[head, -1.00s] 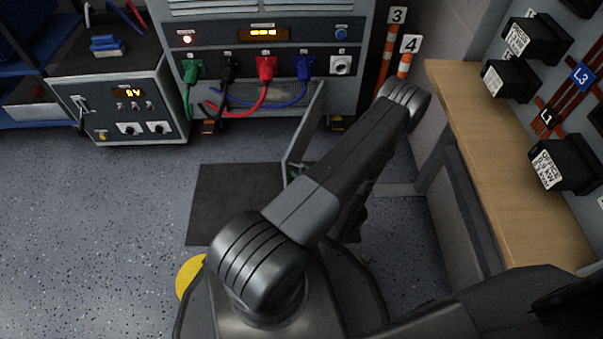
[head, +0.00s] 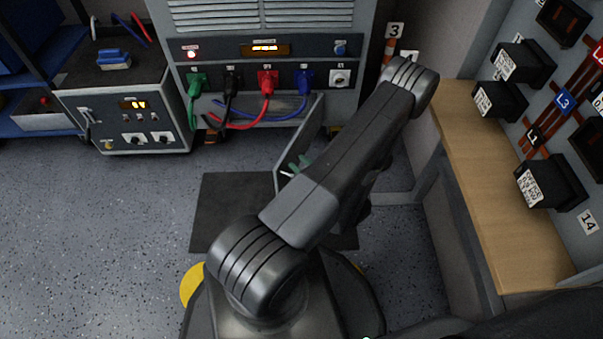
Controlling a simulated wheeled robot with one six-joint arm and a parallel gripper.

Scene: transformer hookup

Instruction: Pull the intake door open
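The intake door appears to be the thin grey panel (head: 306,133) standing out from the lower front of the grey cabinet (head: 222,78). It is swung open towards me, with its hinge side near the cabinet's right part. A small green part with a white tip (head: 298,165) shows at the door's lower face, beside my arm; I cannot tell whether it belongs to the door. My arm covers the area just right of the door. My gripper is hidden behind the arm, so its hold on the door cannot be seen.
Green, black, red and blue plugs with cables (head: 267,85) hang on the cabinet front above the opening. A test unit (head: 125,120) stands left. A wooden bench (head: 500,225) with a wall panel stands right. A dark mat (head: 225,215) lies before the cabinet; floor at left is clear.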

